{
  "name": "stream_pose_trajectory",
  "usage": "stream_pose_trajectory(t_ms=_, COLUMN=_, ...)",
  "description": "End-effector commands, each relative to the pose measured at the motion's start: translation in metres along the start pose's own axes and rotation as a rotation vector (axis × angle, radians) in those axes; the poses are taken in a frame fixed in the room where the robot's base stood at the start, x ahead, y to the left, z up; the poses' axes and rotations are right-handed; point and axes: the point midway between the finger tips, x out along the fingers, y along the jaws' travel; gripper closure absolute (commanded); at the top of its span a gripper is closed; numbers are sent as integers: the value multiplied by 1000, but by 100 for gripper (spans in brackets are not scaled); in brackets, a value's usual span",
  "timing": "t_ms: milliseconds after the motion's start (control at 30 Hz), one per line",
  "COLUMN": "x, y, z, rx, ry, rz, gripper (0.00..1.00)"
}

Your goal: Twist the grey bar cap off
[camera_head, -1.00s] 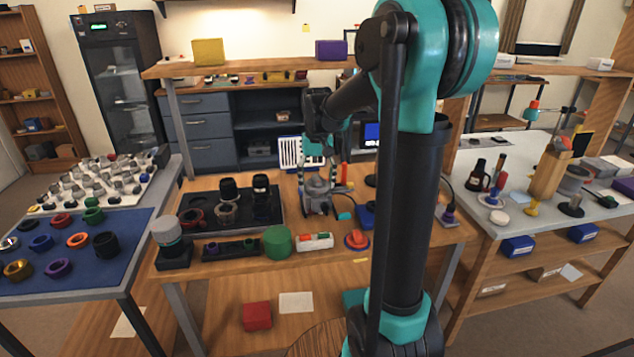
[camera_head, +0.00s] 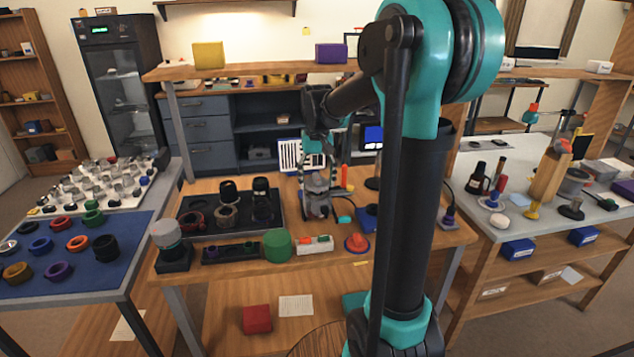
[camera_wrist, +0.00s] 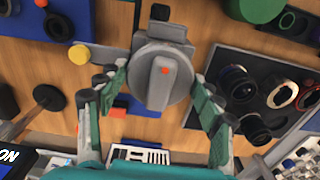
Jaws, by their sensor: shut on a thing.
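The grey bar cap (camera_wrist: 163,79) is a round grey disc with a raised bar across it and an orange-red dot on the bar. It sits on a grey fixture on the wooden bench, and in the head view it shows small (camera_head: 318,183). My gripper (camera_wrist: 160,98) points down over it, with one green-padded finger on each side of its round edge. The fingers are shut on the cap. In the head view my gripper (camera_head: 317,168) partly hides the cap, and the fine contact is too small to see there.
A dark tray (camera_wrist: 222,60) with black lens parts lies beside the cap. A green cylinder (camera_head: 277,245), a red-orange domed piece (camera_head: 357,243) and a blue box (camera_head: 366,217) stand nearby on the bench. A yellow round knob (camera_wrist: 79,54) is close to the fixture.

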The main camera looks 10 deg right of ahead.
Motion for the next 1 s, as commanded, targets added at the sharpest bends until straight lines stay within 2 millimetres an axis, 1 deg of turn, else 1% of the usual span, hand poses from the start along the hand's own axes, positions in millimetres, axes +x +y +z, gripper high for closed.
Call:
stream_pose_trajectory(t_ms=567, x=-5, y=0, z=0, rx=0, ry=0, rz=0, gripper=62)
stream_pose_trajectory(t_ms=1000, x=-28, y=0, z=0, rx=0, ry=0, rz=0, gripper=62)
